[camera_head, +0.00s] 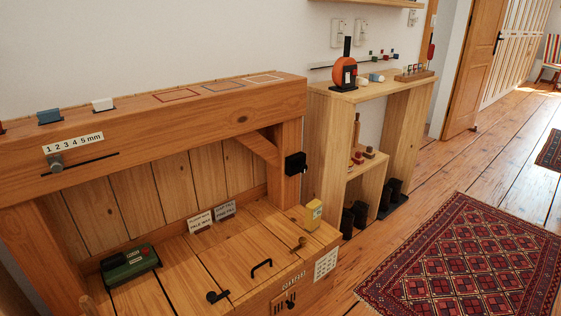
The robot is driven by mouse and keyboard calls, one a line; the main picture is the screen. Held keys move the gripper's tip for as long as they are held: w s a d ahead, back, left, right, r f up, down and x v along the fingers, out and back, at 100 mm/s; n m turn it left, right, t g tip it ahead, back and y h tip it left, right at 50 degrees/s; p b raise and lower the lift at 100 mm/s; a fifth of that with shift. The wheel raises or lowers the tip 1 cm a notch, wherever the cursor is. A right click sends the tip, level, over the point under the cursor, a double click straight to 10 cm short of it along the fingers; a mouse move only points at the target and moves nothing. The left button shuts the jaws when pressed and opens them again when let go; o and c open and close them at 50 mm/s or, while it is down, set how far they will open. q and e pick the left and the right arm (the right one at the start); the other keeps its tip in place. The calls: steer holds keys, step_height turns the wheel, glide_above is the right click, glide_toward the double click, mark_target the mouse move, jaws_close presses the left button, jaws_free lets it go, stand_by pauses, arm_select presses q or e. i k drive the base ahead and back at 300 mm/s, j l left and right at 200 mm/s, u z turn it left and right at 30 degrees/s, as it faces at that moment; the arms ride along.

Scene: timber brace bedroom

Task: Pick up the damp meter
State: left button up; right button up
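No thing in view carries a readable label naming it the damp meter. A small upright yellow block with a pale face, possibly the damp meter (313,214), stands near the right front corner of the plank-topped timber bench (215,265). A dark green boxy device (130,264) lies at the left of the same surface; I cannot tell its function. Neither of my grippers is in view, and nothing is touching the yellow block or the green device.
A thick beam (200,105) overhangs the bench back, with a diagonal brace (262,147) on its right. A shelf unit (325,135) stands right; a red rug (465,258) covers floor.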

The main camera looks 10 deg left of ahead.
mark_target(313, 209)
steer(key=i+l+u, duration=0.1)
steer(key=i+l, duration=0.65)
steer(key=l, duration=0.15)
steer(key=i+u, duration=0.05)
